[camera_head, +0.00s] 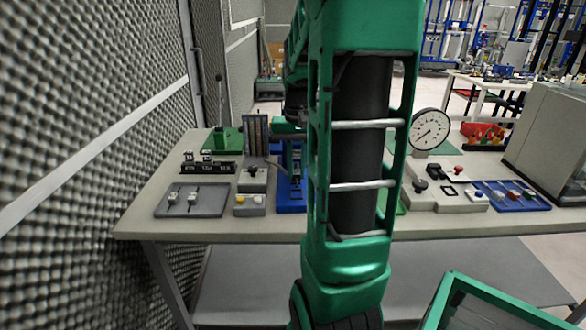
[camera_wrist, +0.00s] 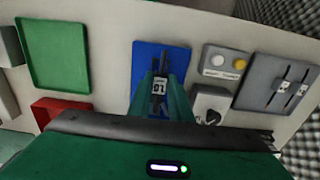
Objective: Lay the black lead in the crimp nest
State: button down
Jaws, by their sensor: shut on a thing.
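My gripper (camera_wrist: 161,92) is shut on the black lead (camera_wrist: 160,72), which carries a white tag (camera_wrist: 160,83) that seems to read 01. The lead's dark upper end sticks out beyond the two green fingers. In the wrist view it is in front of the blue plate (camera_wrist: 174,57), which I take for the base of the crimp nest. Whether the lead touches the nest or hangs above it I cannot tell. The nest itself is mostly hidden by the fingers and lead. In the head view the blue base (camera_head: 291,193) shows left of my arm, which hides my gripper.
A grey tray (camera_head: 218,208) with two tagged pieces lies at the table's left. Beside the blue base are a yellow-and-white button box (camera_head: 249,210) and a black-knob box (camera_head: 253,187). The wrist view shows a green tray (camera_wrist: 77,53) and red bin (camera_wrist: 47,110).

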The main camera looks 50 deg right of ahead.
jog(key=shift+f, duration=2.15)
jog(key=shift+s+f, duration=0.1)
jog(key=shift+f, duration=0.35)
jog(key=c, duration=1.5)
grip_release()
jog(key=shift+c, duration=0.2)
notch_tip(320, 180, up, 11)
jog(key=shift+f, duration=0.15)
